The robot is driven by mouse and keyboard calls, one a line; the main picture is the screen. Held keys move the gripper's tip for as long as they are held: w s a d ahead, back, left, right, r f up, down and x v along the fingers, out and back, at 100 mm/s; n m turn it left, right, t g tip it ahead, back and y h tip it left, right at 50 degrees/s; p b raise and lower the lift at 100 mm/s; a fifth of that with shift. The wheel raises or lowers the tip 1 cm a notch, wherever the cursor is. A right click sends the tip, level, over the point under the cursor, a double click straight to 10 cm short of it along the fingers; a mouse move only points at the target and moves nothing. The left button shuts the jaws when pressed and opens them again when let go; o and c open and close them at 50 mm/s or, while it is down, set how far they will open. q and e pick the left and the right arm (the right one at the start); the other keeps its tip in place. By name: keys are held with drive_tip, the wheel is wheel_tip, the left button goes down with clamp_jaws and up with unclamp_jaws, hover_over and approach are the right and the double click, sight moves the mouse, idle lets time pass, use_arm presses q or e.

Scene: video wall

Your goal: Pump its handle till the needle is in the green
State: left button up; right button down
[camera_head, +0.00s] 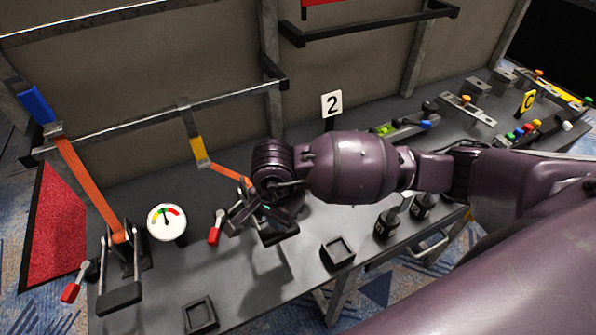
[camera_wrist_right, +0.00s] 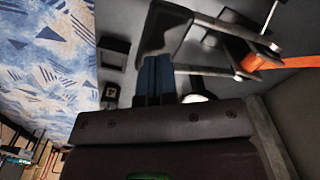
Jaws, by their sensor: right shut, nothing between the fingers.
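My right gripper (camera_head: 262,218) is above the bench, over a second ratchet whose orange strap (camera_head: 230,174) runs up to the back rail; the arm hides much of it. In the wrist view the fingers (camera_wrist_right: 153,80) are shut and empty, close to a black handle (camera_wrist_right: 165,32) with metal side bars and an orange strap (camera_wrist_right: 280,62). I cannot tell if they touch. A white gauge (camera_wrist_right: 195,97) is partly hidden there. At left, another ratchet has a black handle bar (camera_head: 120,298). Its white gauge (camera_head: 166,222) has yellow, green and red marks; the needle is too small to read surely.
Red-gripped levers (camera_head: 215,232) stand beside the ratchets. Square trays (camera_head: 338,252) sit near the bench's front edge. A sign marked 2 (camera_head: 332,103) stands at the back, behind my arm. Coloured parts fill the right end.

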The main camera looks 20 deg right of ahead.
sight(280, 233)
idle(0.3)
